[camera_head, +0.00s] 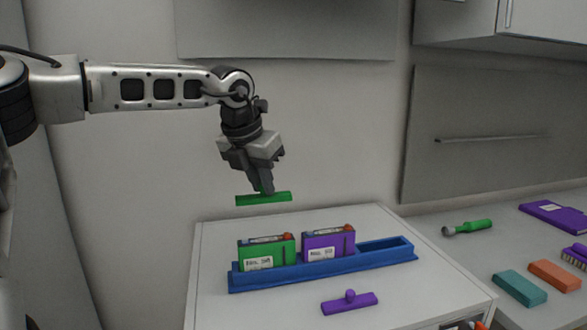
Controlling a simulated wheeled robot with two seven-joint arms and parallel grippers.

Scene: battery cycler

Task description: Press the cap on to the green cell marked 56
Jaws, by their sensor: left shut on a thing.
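My left gripper (262,188) is shut on a green cap (264,198), a flat bar. It holds the cap in the air above the green cell (267,254), with a clear gap between them. The green cell stands upright in the left part of a blue rack (335,270), with a white label whose number is too small to read. A purple cell (328,246) stands beside it in the rack. A purple cap (349,303) with a round knob lies on the white cabinet top in front of the rack. My right gripper is not in view.
The rack's right slot (385,248) is empty. On the grey counter at the right lie a green-handled tool (467,227), a purple book-like item (555,215), a teal block (520,289), an orange block (554,276) and a purple brush (575,256). A wall stands behind the cabinet.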

